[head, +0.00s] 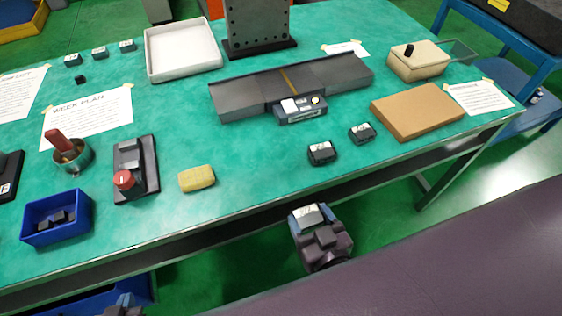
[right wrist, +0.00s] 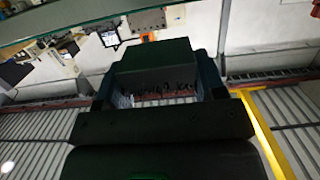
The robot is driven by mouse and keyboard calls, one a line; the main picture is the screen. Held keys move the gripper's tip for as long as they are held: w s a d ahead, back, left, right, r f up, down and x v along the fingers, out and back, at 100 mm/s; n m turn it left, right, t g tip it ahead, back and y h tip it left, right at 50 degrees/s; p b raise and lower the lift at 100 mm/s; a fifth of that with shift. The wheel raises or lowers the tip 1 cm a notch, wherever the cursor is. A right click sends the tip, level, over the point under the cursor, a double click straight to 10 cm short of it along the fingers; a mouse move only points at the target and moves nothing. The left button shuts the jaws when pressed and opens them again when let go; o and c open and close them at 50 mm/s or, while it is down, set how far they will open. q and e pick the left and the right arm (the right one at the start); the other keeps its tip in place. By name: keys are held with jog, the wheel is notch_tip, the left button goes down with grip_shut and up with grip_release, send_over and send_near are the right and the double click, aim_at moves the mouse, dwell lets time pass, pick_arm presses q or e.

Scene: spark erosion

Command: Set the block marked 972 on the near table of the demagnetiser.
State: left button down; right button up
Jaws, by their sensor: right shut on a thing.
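The demagnetiser (head: 240,97) is a long dark unit on the green bench, with flat sections on both sides of a yellow stripe and a small control box (head: 301,109) in front. No block lies on its flat sections. My right gripper (head: 308,218) is shut on a dark block with a pale marked top (head: 306,213); it is in front of the bench edge, apart from the demagnetiser. The block also shows between the fingers in the right wrist view (right wrist: 155,66). Its number is unreadable. My left gripper (head: 123,305) is partly cut off at the bottom edge.
Two dark labelled blocks (head: 321,153) (head: 362,132) stand on the bench before the demagnetiser. A brown board (head: 417,111), yellow sponge (head: 197,178), blue bin (head: 38,237) and white tray (head: 183,60) are around. Free bench lies left of the two blocks.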

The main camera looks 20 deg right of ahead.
send_near(282, 168)
jog(key=w, duration=0.2)
jog(key=w+r, duration=0.1)
jog(key=w, duration=0.2)
jog(key=w+r, duration=0.1)
jog(key=w, duration=0.2)
jog(key=shift+a+r+p, duration=0.25)
jog(key=shift+p, duration=0.05)
jog(key=shift+w+f, duration=0.4)
jog(key=shift+w, duration=0.4)
jog(key=shift+w+f, duration=0.15)
jog(key=shift+f, duration=0.05)
jog(key=shift+f, duration=0.25)
jog(key=o, duration=1.3)
jog(key=shift+c, duration=0.2)
jog(key=s+r, duration=0.1)
jog(key=s, duration=1)
jog(key=shift+a+b, duration=0.25)
jog(key=shift+b, duration=0.05)
